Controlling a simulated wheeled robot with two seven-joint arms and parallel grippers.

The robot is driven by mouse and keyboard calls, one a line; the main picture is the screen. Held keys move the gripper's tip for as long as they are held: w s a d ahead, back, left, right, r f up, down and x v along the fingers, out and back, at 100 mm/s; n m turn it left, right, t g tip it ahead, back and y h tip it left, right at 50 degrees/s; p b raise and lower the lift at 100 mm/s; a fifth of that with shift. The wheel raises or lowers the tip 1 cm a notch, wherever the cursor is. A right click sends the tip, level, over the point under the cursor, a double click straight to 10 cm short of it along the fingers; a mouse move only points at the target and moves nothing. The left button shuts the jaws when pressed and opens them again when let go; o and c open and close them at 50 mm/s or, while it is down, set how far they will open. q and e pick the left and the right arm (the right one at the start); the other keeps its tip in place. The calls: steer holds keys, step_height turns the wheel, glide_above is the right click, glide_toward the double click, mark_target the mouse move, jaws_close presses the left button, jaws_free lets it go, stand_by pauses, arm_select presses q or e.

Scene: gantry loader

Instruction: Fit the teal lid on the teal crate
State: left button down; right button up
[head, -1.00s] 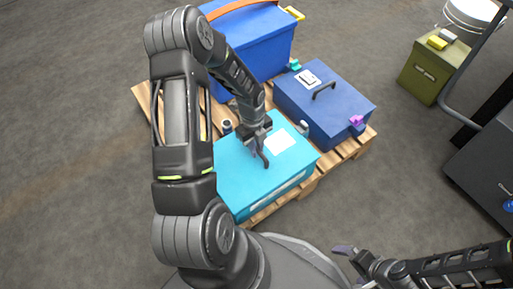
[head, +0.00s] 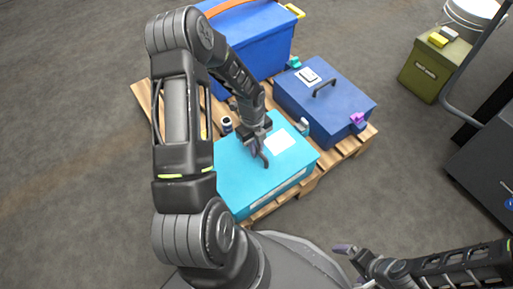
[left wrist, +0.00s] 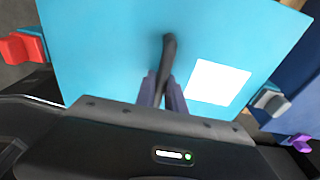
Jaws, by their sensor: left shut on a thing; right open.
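The teal lid (head: 249,184) is a flat panel with a white label and a dark handle. It lies over the teal crate (head: 292,187), whose front side shows below it. Any gap between lid and crate is too small to tell. My left gripper (head: 262,157) is shut on the lid's handle; in the left wrist view the fingers (left wrist: 163,90) close on the handle (left wrist: 168,50) above the lid (left wrist: 100,50). A grey latch (head: 303,127) shows at the right edge and a red one (left wrist: 20,48) in the left wrist view. My right gripper (head: 346,253) is open and empty.
A wooden pallet (head: 345,150) carries the crate, a blue lidded box (head: 345,98) with a purple latch, and a taller blue box (head: 262,45). A small dark jar-like thing (head: 227,124) stands beside the crate. An olive box (head: 428,75) stands far right. Floor at left is clear.

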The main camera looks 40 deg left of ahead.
arm_select(q)
steer(key=c, duration=1.3)
jaws_free()
steer(key=shift+c, duration=0.2)
steer(key=r+p, duration=0.1)
steer(key=r, duration=0.1)
steer(key=r+p, duration=0.1)
steer(key=r, duration=0.2)
steer(key=a+r+p, duration=0.1)
steer(key=r, duration=0.1)
steer(key=shift+w+r, duration=0.1)
steer(key=shift+r, duration=0.3)
